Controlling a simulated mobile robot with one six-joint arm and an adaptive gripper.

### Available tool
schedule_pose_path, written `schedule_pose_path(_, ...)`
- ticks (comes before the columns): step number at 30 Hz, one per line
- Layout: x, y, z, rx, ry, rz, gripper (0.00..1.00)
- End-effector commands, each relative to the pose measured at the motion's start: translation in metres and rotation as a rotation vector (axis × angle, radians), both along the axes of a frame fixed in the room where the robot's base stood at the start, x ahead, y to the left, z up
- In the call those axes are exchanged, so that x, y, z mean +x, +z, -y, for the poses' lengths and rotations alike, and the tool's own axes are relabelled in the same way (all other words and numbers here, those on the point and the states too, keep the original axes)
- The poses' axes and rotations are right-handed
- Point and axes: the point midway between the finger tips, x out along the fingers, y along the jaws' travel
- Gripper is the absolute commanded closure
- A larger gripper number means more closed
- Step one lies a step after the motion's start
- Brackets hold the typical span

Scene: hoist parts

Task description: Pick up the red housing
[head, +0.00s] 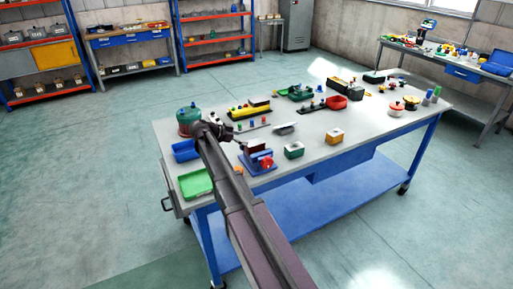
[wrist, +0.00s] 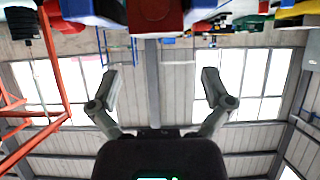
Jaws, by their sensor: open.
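A red block-like part, which looks like the red housing (wrist: 155,15), shows at the top middle of the wrist view, cut off by the edge, with blue surfaces on both sides. In the head view a red part (head: 266,162) sits at the blue vise-like fixture (head: 250,165) on the workbench; I cannot tell if it is the same part. My gripper (wrist: 160,80) is open and empty, its fingers wide apart below the red part in the wrist picture. In the head view my gripper (head: 228,134) is small, above the bench and left of the blue fixture.
On the workbench (head: 345,155) are a green-teal pot (head: 188,118), a blue bin (head: 185,150), a green tray (head: 196,183), a green box (head: 294,150), a yellow box (head: 335,136) and a red bowl-like part (head: 337,102). The front right of the top is clear.

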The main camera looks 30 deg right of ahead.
Motion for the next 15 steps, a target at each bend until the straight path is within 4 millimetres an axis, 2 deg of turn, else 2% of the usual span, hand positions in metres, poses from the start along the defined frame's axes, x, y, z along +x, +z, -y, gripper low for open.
schedule_pose_path(7, -0.001, -0.004, 0.005, 0.000, -0.002, 0.000, 0.00)
schedule_pose_path(15, -0.003, -0.020, 0.031, 0.000, -0.004, 0.000, 0.00)
